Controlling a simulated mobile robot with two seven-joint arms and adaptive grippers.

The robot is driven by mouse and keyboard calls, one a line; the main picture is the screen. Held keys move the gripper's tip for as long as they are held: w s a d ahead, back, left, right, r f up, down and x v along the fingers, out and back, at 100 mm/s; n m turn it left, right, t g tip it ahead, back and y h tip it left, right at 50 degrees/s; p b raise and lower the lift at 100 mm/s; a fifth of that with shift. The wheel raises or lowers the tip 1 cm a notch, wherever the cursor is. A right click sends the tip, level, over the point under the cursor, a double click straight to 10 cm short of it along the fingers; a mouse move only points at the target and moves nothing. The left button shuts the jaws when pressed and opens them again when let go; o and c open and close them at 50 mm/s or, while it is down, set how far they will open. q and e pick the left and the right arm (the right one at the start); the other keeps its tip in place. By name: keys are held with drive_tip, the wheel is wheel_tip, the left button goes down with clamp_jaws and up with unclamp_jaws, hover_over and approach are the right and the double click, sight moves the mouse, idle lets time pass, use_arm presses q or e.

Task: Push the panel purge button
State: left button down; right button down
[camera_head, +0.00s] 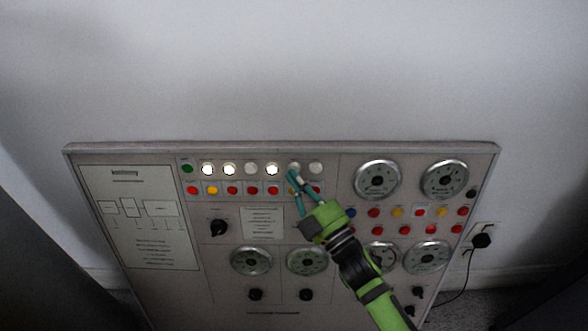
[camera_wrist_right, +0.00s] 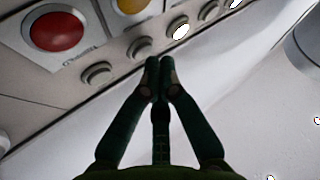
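The upright grey control panel (camera_head: 222,272) stands against the wall and carries rows of buttons, lamps and gauges. I cannot tell which button is the purge button, as the labels are too small or blurred to read. My right gripper (camera_head: 297,175) reaches in from the lower right, its fingers over the right end of the upper lamp row. In the right wrist view my right gripper (camera_wrist_right: 160,62) has its fingertips together with nothing between them. A red button (camera_wrist_right: 56,27) and a yellow button (camera_wrist_right: 131,3) lie beyond the fingers. Contact with the panel cannot be told. My left gripper is out of view.
Several lamps in the top row glow white, one being this lamp (camera_head: 207,169). A green button (camera_head: 187,168) sits at the row's left end. Round gauges (camera_head: 377,180) fill the right side. A black plug (camera_head: 481,241) is in the wall at right. The wall above is bare.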

drive_tip(key=shift+w, duration=0.4)
idle(0.7)
idle(0.3)
drive_tip(key=shift+s+r+p, duration=0.1)
drive_tip(key=shift+s+p, duration=0.3)
drive_tip(key=shift+s, duration=0.35)
drive_tip(key=s+p, duration=0.1)
drive_tip(key=s, duration=0.1)
drive_tip(key=s+r+p, duration=0.1)
drive_tip(key=s+p, duration=0.1)
drive_tip(key=s, duration=0.1)
drive_tip(key=shift+w, duration=0.1)
idle(0.6)
